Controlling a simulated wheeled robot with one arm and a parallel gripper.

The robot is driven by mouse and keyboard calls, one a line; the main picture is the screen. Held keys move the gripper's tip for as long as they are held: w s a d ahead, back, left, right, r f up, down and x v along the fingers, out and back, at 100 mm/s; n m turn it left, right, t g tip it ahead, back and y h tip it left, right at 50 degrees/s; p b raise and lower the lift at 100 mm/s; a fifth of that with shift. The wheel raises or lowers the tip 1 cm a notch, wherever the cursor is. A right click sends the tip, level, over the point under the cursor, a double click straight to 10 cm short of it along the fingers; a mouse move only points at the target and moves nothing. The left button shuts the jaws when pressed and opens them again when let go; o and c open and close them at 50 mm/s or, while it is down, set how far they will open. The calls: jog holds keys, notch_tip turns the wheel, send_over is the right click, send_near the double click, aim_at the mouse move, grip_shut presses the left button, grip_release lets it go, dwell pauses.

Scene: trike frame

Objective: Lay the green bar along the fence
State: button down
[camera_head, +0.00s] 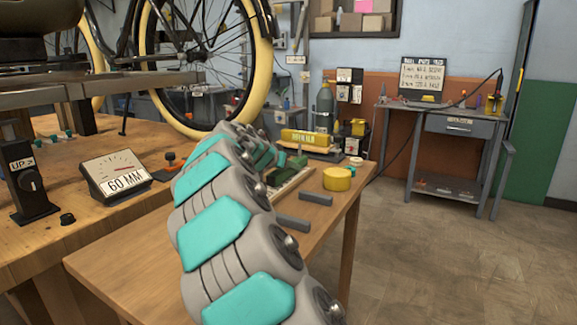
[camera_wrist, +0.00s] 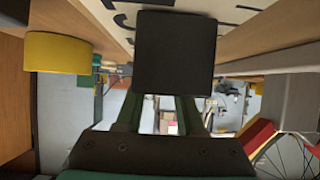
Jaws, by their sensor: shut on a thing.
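My gripper (camera_head: 283,170) is at the end of my teal and grey arm, low over the wooden bench, and is shut. A small dark green piece (camera_head: 297,160) shows at its jaws in the head view and looks like the green bar; its outline is hard to make out. In the wrist view a black square block (camera_wrist: 173,50) fills the middle, in front of dark green parts, and hides most of what is held. A pale strip with dark lettering (camera_head: 290,183) lies beside the gripper on the bench. I cannot tell for sure which part is the fence.
Two grey bars, one (camera_head: 316,198) farther and one (camera_head: 292,222) nearer, lie on the bench (camera_head: 130,272). A yellow roll (camera_head: 338,179) stands at its right edge and shows in the wrist view (camera_wrist: 58,52). A yellow labelled object (camera_head: 305,138) is behind.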

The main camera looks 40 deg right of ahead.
jog(key=shift+f, duration=0.15)
jog(key=c, duration=0.5)
grip_release()
jog(key=shift+r, duration=0.25)
jog(key=b+v, duration=0.1)
jog(key=v, duration=1.1)
jog(key=shift+a+f, duration=0.1)
